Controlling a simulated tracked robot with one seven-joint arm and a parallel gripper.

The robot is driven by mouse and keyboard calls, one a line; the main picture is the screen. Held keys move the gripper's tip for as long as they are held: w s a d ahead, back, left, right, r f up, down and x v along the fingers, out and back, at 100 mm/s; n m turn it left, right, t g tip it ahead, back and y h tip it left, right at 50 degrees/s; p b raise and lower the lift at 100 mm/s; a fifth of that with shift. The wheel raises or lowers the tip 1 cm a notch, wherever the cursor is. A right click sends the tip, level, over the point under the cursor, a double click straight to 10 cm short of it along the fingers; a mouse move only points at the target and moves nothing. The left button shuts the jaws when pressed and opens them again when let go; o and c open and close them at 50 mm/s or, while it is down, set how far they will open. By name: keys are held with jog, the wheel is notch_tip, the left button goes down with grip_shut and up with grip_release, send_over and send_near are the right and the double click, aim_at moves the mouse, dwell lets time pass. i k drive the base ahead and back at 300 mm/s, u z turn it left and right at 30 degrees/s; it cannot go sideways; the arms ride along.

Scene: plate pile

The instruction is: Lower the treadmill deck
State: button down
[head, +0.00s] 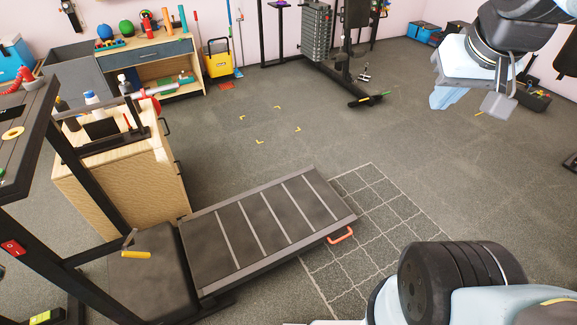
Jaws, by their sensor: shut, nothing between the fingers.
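The treadmill deck (262,225) is a long dark panel with pale cross stripes and grey side rails, in the lower middle. An orange handle (341,235) sits at its right end, near a white grid marked on the floor. A dark hood (150,280) adjoins its left end. A lever with a yellow grip (136,254) stands beside the hood. A red switch (13,248) is on the dark upright frame at far left. I cannot tell how high the deck's right end is above the floor. My gripper (448,98) is shut and empty at upper right, well apart from the deck.
A wooden cabinet (125,185) with bottles on top stands close behind the treadmill's left part. A workbench (150,50), a yellow bucket (218,58) and a weight machine (316,40) line the back. The floor (375,130) between the deck and the back wall is mostly clear.

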aim_at(227, 243)
jog(key=i, duration=0.85)
jog(key=z, duration=0.05)
